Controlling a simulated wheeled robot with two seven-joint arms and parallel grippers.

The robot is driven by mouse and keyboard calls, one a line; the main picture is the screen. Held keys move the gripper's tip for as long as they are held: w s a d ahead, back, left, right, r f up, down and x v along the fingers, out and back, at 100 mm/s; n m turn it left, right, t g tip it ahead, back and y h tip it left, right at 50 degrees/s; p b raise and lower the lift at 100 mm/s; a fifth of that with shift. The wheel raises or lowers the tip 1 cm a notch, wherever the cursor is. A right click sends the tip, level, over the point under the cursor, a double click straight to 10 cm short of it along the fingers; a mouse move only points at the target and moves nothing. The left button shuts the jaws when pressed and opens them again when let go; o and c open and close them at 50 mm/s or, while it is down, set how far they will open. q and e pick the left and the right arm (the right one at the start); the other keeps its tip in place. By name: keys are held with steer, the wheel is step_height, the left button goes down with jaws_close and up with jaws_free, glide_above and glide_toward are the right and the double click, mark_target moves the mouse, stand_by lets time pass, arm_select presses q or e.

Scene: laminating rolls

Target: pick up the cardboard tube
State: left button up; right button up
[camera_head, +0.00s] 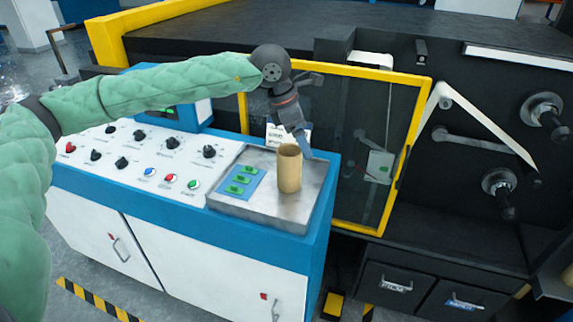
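The cardboard tube (289,170) is tan and hollow. It stands upright on the metal tray (262,208) at the right end of the control cabinet. My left arm reaches in from the left in a green quilted sleeve. My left gripper (302,142) points down just above and behind the tube's upper rim. Its fingertips are small and partly hidden by the tube, so I cannot tell whether they are open or touch the tube. My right gripper is out of view.
Green pieces on a blue plate (240,181) lie left of the tube. The control panel (125,150) has knobs and coloured buttons. A yellow-framed clear door (345,150) stands close behind the tray. Dark rollers (545,110) stick out at the right.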

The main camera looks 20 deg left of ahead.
mark_target(290, 165)
arm_select(q)
steer(key=a+f, duration=0.1)
steer(key=s+a+f+y, duration=0.1)
steer(key=a+f+g+y+p, duration=0.1)
steer(key=shift+s+a, duration=0.15)
steer(key=shift+s, duration=0.25)
steer(key=shift+f+y, duration=0.3)
steer(key=shift+f, duration=0.05)
steer(key=f+p, duration=0.3)
steer(key=f, duration=0.1)
steer(key=shift+w+d+f, duration=0.1)
steer(key=shift+w+d, duration=0.25)
steer(key=shift+d, duration=0.05)
steer(key=shift+f, duration=0.35)
steer(key=c, duration=1.1)
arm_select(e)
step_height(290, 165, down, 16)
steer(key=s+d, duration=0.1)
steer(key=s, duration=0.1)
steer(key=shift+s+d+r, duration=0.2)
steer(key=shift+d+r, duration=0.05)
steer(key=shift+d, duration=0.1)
